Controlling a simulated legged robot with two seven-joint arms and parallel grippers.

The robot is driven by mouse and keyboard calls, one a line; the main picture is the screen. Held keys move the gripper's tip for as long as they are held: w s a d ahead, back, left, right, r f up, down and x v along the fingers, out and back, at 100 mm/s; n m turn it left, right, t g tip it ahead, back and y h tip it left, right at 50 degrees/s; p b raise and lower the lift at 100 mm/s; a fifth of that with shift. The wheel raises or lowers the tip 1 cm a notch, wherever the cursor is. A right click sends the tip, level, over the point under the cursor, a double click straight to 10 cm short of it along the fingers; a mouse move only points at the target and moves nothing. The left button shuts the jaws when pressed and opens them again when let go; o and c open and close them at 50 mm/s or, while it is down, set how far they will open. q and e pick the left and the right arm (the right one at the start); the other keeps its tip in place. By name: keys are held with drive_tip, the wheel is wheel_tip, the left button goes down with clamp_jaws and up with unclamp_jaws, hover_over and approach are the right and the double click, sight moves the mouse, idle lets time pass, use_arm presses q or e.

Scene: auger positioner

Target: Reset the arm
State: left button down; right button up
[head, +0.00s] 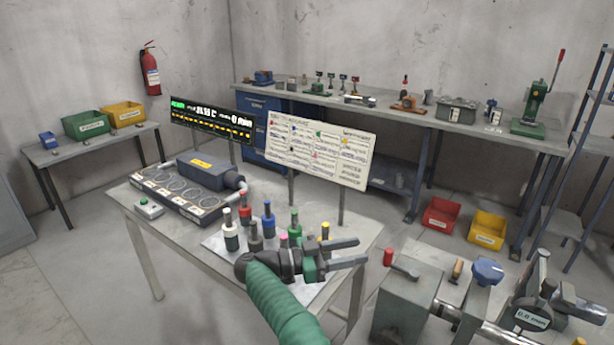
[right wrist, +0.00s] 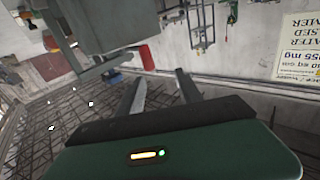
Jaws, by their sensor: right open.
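My right arm, with a green sleeve, comes in from the bottom middle of the head view. Its dark right gripper (head: 362,250) points to the right, over the near edge of the table. Its two fingers are apart, with nothing between them. The right wrist view also shows the open fingers (right wrist: 160,80) with an empty gap. A grey positioner machine (head: 405,302) stands at the lower right, with a red knob, a blue knob (head: 487,271) and a round gauge (head: 533,315). The gripper is left of it and apart from it. My left gripper is not in view.
Several bottles with coloured caps (head: 268,220) stand on the table (head: 130,205), close behind my right gripper. A heater block (head: 176,191), a display (head: 211,121) and a label board (head: 318,152) are farther back. Red (head: 441,215) and yellow bins (head: 486,230) sit on the floor.

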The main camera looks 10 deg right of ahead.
drive_tip(key=w+a+r+n+t+y+p, duration=0.2)
drive_tip(key=w+a+r+n+t+y, duration=0.15)
drive_tip(key=w+r+n+t, duration=0.35)
drive_tip(key=w+a+r+n+t+y+p, duration=0.1)
drive_tip(key=w+a+r+n+t+y, duration=0.1)
drive_tip(key=w+r+n+t+y, duration=0.45)
drive_tip(key=s+f+n+g+y+p, duration=0.3)
drive_tip(key=s+f+n+g+y, duration=0.15)
drive_tip(key=s+f+y, duration=0.65)
drive_tip(key=s+d+f+g+h, duration=0.1)
drive_tip(key=s+f, duration=0.3)
drive_tip(key=s, duration=0.7)
drive_tip(key=s+d+f+g+h+p, duration=0.1)
drive_tip(key=s+d+f+g, duration=0.2)
drive_tip(key=s, duration=0.7)
drive_tip(key=s+d+f+m+g+p, duration=0.1)
drive_tip(key=s+d+f+g, duration=0.3)
drive_tip(key=s, duration=0.7)
drive_tip(key=shift+s+f+h, duration=0.3)
drive_tip(key=shift+f+h, duration=0.05)
drive_tip(key=shift+h, duration=0.05)
